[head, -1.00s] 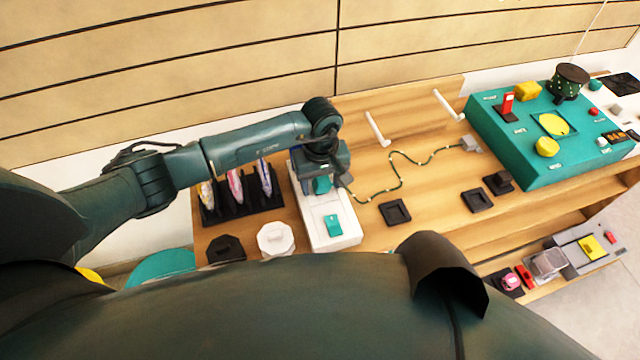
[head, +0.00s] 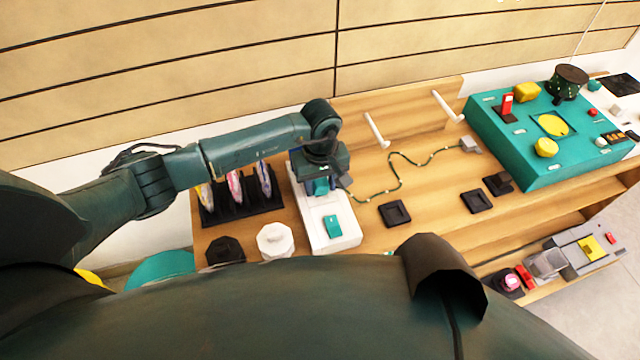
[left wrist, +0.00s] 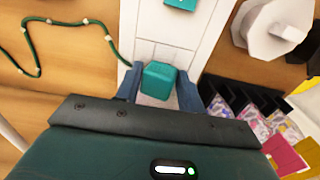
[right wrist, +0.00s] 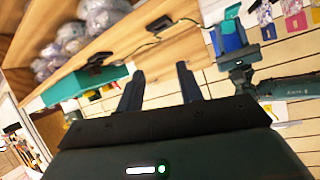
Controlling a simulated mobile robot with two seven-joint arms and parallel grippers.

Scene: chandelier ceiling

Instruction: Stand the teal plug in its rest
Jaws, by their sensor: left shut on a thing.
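The teal plug (left wrist: 158,80) is a small rounded block between the fingertips of my left gripper (left wrist: 159,88), which is shut on it, over the white unit (head: 341,229). In the head view my left gripper (head: 321,183) is at the far part of that unit and mostly hides the plug. A green cord (head: 400,182) with pale beads runs from beside the gripper to a grey block (head: 470,144). A dark square holder (head: 395,213) lies right of the white unit; I cannot tell whether it is the plug's rest. My right gripper (right wrist: 160,90) is open and empty.
A teal switch (head: 332,226) is on the white unit's near part. A black rack (head: 240,211) with colourful packets stands to the left. Black (head: 225,249) and white (head: 275,240) knobs sit in front. A teal console (head: 530,150) is on the right.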

